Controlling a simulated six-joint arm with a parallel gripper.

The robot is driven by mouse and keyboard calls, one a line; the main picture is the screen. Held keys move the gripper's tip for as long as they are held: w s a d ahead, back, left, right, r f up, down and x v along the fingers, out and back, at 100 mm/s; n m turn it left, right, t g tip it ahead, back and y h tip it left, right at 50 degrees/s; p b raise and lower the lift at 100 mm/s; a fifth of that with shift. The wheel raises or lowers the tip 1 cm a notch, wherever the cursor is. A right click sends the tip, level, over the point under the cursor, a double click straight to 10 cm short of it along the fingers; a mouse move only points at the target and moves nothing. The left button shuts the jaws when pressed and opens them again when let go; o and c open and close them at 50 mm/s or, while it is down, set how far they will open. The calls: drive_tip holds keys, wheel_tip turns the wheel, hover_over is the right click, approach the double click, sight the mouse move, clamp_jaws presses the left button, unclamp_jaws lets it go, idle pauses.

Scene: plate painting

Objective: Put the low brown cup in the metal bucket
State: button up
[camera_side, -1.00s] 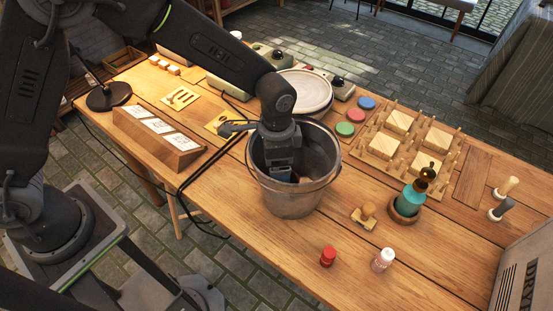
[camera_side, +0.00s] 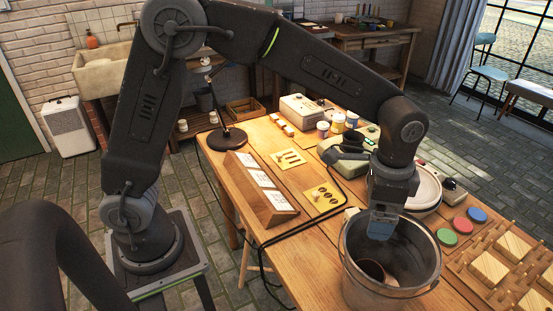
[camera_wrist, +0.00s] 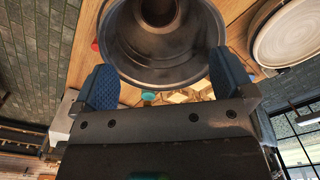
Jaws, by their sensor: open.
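The metal bucket (camera_side: 421,290) stands upright on the wooden table in the side view. In the wrist view its round mouth and wall (camera_wrist: 200,45) fill the top middle. The low brown cup (camera_side: 371,270) lies inside the bucket, low down by the wall; it also shows in the wrist view (camera_wrist: 157,10), cut by the top edge. My gripper (camera_side: 380,234) is at the bucket's mouth, above the cup and apart from it. In the wrist view my gripper's two blue fingers (camera_wrist: 164,80) are wide apart with nothing between them.
A round pale plate (camera_side: 425,192) lies behind the bucket; it also shows in the wrist view (camera_wrist: 290,32). Paint discs (camera_side: 461,224) and a wooden peg rack (camera_side: 503,258) are to the right. A card stand (camera_side: 262,190) and a black lamp (camera_side: 228,136) are to the left.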

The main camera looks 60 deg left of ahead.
drive_tip(key=s+a+r+n+t, duration=0.2)
drive_tip(key=s+a+r+n, duration=0.2)
drive_tip(key=s+a+r, duration=0.5)
drive_tip(key=s+a+n+t, duration=0.3)
drive_tip(key=s+a+n, duration=0.1)
drive_tip(key=s+a, duration=0.3)
drive_tip(key=shift+s+a+f+n, duration=0.2)
drive_tip(key=shift+s+n, duration=0.1)
drive_tip(key=shift+s, duration=0.85)
